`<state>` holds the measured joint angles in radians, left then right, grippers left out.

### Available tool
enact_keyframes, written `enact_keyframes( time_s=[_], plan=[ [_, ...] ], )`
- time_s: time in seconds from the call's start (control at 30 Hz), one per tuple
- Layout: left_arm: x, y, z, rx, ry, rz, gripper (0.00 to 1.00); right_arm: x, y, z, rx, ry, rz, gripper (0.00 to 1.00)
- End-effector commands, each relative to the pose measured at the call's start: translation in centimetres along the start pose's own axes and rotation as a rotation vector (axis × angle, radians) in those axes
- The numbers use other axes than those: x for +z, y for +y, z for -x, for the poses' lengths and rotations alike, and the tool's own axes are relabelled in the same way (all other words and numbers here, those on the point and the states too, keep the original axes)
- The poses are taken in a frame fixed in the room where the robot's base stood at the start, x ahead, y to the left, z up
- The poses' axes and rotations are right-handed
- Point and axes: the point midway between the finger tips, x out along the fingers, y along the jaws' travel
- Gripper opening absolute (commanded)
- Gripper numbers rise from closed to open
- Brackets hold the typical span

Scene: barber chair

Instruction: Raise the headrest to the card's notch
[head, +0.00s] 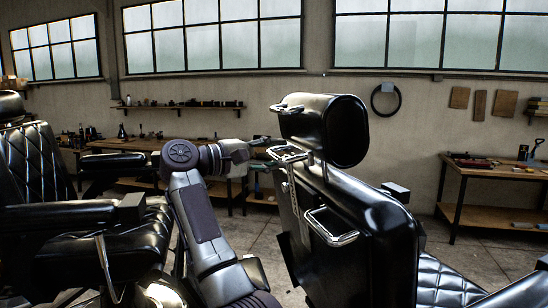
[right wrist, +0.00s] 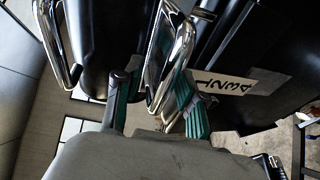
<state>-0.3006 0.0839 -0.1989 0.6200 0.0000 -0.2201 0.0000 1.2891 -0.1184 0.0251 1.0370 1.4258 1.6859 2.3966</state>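The black headrest (head: 325,130) stands on a post above the black chair back (head: 370,230), with a visible gap between them. A chrome handle (head: 287,153) sticks out below the headrest; it also shows in the right wrist view (right wrist: 170,60). My right gripper (head: 262,152) is at this handle. In the right wrist view its green-padded fingers (right wrist: 155,100) are apart, with the handle's end between them and a gap beside it. A pale strip with marks (head: 294,195) runs down the chair back. A white label with dark letters (right wrist: 225,82) shows upside down. My left gripper is not in view.
Another chrome handle (head: 330,226) sits lower on the chair back, and one (head: 287,108) is on the headrest. A second black barber chair (head: 70,220) stands at left. Workbenches (head: 480,170) line the back wall. Floor is open behind the chair.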

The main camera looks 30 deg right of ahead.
Motion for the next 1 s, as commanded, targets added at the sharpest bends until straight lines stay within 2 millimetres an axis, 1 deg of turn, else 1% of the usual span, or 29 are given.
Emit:
enact_keyframes(
  time_s=[0.23,0.37,0.47,0.7,0.8,0.9,1.0],
  plan=[
    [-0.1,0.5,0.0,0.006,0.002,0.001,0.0,0.0,-0.2,0.1,-0.003,0.0,0.003,0.41],
    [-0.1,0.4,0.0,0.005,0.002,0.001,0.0,-0.1,-0.2,1.0,-0.003,0.001,0.003,0.41],
    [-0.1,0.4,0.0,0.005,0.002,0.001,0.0,-0.1,-0.2,2.6,-0.004,0.003,0.005,0.41],
    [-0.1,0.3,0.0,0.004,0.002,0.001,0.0,-0.1,-0.1,7.8,-0.002,0.003,0.004,0.41],
    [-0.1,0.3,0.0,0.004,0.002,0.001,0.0,-0.1,-0.1,9.6,-0.002,0.002,0.003,0.41],
    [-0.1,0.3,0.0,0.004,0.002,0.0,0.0,-0.1,-0.1,10.9,-0.002,0.002,0.003,0.41],
    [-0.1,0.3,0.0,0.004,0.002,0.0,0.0,-0.1,-0.1,11.8,-0.002,0.001,0.002,0.41]
  ],
)
